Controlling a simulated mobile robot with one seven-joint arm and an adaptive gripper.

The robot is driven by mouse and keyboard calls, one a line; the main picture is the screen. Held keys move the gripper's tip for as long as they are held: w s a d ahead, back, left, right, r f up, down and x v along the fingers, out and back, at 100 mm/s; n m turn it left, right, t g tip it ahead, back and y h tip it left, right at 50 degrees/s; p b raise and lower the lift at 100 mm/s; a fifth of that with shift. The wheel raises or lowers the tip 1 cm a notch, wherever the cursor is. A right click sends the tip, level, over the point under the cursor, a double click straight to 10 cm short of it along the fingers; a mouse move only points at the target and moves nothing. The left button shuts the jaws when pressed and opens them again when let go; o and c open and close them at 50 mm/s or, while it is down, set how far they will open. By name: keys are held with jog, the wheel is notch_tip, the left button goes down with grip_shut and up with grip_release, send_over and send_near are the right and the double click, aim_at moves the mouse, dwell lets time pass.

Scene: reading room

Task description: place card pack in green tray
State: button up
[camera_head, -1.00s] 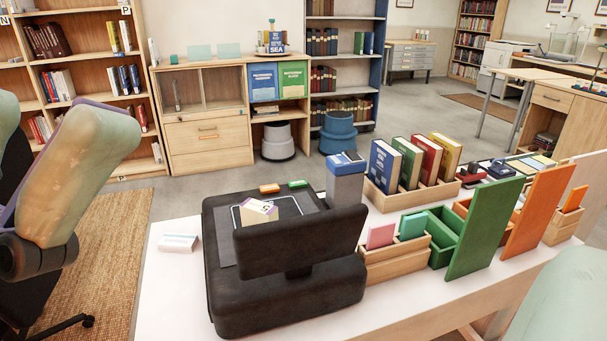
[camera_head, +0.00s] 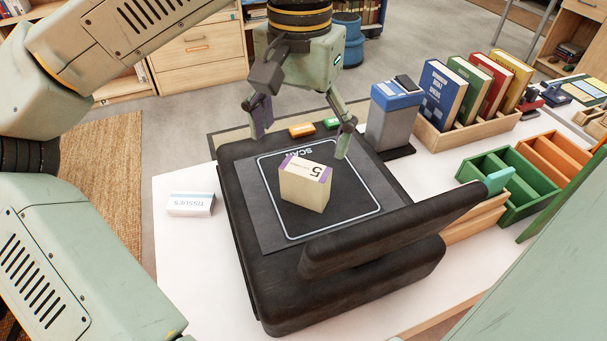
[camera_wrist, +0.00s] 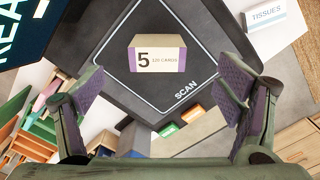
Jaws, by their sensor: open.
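The card pack (camera_head: 305,184), a cream box with a purple band and a "5", stands on the black scan pad (camera_head: 265,218) of a dark machine. It also shows in the wrist view (camera_wrist: 157,54), ahead of the fingers. My gripper (camera_head: 300,125) is open and empty, above and behind the pack, with its purple-padded fingers spread apart. The wrist view shows both fingers (camera_wrist: 165,105) clear of the pack.
A grey post with a blue top (camera_head: 395,112) stands right of the scan pad. A tissue pack (camera_head: 190,203) lies left. An orange tray (camera_head: 553,157) and a book rack (camera_head: 465,138) stand right.

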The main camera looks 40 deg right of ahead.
aim_at(305, 168)
notch_tip(305, 168, down, 3)
jog(key=shift+r, duration=0.1)
jog(key=f, duration=0.2)
jog(key=d+f+p, duration=0.1)
jog(key=f, duration=0.1)
jog(key=shift+w+f, duration=0.1)
jog(key=shift+f, duration=0.05)
jog(key=shift+f+p, duration=0.3)
jog(key=shift+f, duration=0.2)
jog(key=c, duration=1.4)
